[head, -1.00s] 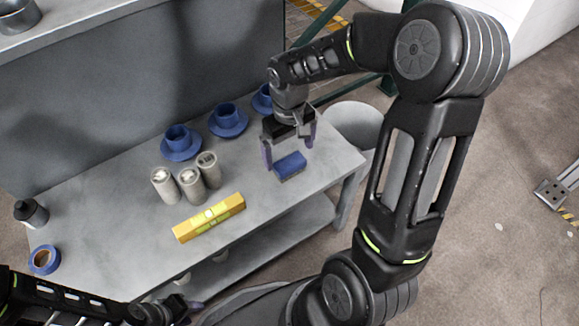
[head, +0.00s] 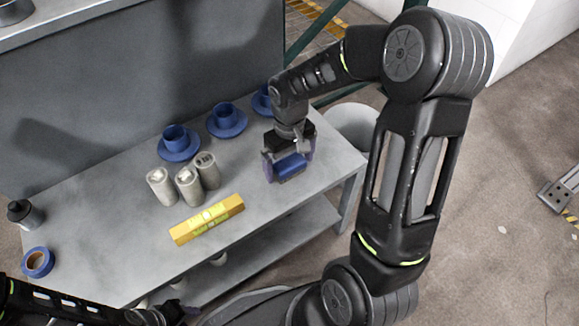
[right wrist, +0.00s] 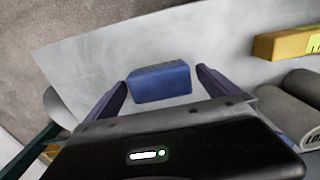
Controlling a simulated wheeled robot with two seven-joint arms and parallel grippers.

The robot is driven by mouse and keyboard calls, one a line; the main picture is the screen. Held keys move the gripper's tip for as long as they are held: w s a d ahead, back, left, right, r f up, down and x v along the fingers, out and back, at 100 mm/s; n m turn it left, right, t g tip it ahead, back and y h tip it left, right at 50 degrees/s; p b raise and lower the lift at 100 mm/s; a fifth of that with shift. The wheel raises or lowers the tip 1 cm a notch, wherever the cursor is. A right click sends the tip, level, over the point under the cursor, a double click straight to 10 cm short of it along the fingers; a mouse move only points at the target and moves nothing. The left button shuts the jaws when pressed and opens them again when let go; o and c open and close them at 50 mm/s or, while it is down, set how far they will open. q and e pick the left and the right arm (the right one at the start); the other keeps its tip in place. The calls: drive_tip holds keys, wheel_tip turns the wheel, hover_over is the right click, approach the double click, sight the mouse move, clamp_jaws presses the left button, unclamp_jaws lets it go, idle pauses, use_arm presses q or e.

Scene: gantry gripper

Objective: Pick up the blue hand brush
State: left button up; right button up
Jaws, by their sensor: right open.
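The blue hand brush (head: 290,167) lies on the grey table towards its right end. In the right wrist view the brush (right wrist: 161,82) sits between and just beyond the two fingers. My right gripper (head: 288,172) is open and low over the brush, with one finger on either side of it. In the right wrist view the fingers of the right gripper (right wrist: 163,88) stand apart from the brush, with a gap on each side. My left gripper (head: 180,311) is at the table's front edge, low in the head view; its jaws are too unclear to read.
A yellow level (head: 207,220) lies left of the brush, with several grey cans (head: 190,186) behind it. A tape roll (head: 38,262) and a dark bottle (head: 25,214) stand at the left. The table front right is clear.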

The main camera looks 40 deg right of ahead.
drive_tip(key=shift+c, duration=0.4)
drive_tip(key=c, duration=1.4)
